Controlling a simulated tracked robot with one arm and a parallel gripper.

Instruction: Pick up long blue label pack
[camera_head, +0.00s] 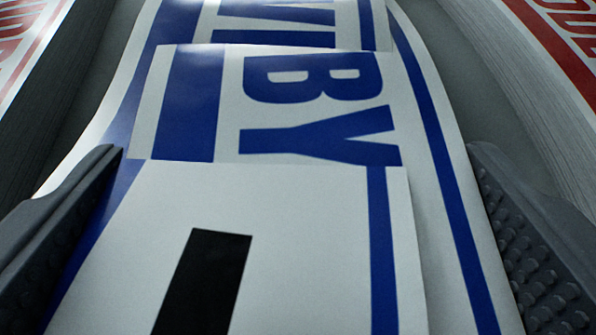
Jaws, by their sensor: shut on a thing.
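The long blue label pack (270,210) fills the middle of the head view. It shows white labels with blue stripes and blue letters, plus one black mark near the bottom. Several labels overlap lengthwise, and the wider ones beneath bend up along the sides. My gripper (290,215) has one dark studded finger at the left edge of the pack and one at the right edge. It is shut on the pack, and its left finger touches the label edge. The pack's near end is cut off by the frame.
A stack with red print (545,45) stands to the right, and another red-printed stack (25,45) stands to the left. Narrow grey gaps lie between these stacks and the blue pack. The pack runs on past the top of the view.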

